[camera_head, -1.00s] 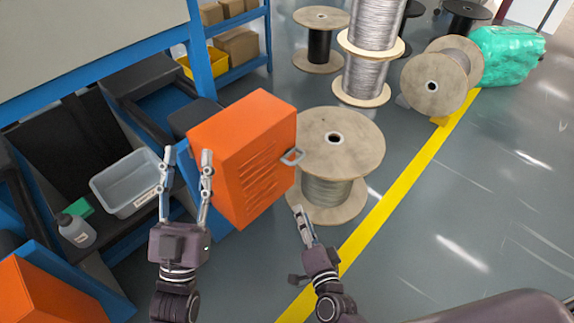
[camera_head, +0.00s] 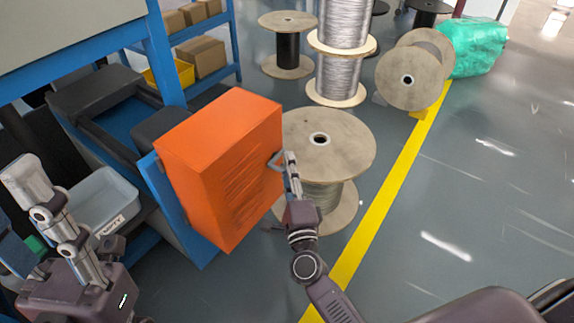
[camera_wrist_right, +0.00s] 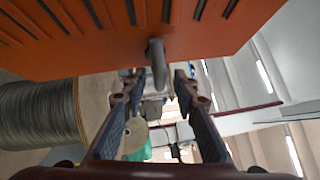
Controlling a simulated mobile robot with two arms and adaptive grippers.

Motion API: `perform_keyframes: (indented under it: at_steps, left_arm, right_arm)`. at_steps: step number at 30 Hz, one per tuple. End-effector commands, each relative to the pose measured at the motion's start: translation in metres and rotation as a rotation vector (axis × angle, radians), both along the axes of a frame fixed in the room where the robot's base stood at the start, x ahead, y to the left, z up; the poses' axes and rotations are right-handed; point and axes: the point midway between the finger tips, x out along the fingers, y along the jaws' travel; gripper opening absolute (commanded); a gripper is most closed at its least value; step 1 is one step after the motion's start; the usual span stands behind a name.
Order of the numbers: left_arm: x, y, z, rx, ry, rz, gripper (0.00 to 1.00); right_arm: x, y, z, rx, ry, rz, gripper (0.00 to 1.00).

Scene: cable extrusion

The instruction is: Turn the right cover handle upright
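The orange cover (camera_head: 222,165) with slotted vents stands on the blue machine frame in the head view. In the right wrist view the handle (camera_wrist_right: 157,62) hangs below the orange cover (camera_wrist_right: 120,35), between the two spread fingers (camera_wrist_right: 155,80). I see a gap on both sides of it.
A wooden cable reel (camera_head: 330,140) stands just behind and right of the cover, close to my right gripper. A grey bin (camera_head: 105,205) is left of the cover. More reels and a green wrapped bundle (camera_head: 477,45) stand farther back. The floor right of the yellow line (camera_head: 385,215) is clear.

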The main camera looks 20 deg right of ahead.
Motion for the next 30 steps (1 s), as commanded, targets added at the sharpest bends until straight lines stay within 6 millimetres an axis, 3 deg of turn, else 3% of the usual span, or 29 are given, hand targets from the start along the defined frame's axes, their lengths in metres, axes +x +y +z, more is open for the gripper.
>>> perform_keyframes:
  at_steps: [4,12,20,30]
  left_arm:
    - [0.0003,-0.0001,-0.002,0.0,0.001,0.0,0.4]
    - [0.0004,-0.0003,-0.002,0.001,0.002,0.0,0.4]
    - [0.0005,-0.0004,-0.0022,0.001,0.002,0.0,0.4]
    - [0.0006,-0.0003,-0.0075,0.001,0.002,0.0,0.4]
  right_arm:
    - [0.0104,-0.0012,0.0013,0.0,0.0,0.0,0.27]
    - [0.0115,-0.0013,0.0014,-0.001,0.001,0.001,0.27]
    - [0.0115,-0.0013,0.0014,-0.001,0.001,0.001,0.0]
    - [0.0114,-0.0014,-0.0008,-0.012,-0.008,0.001,0.0]
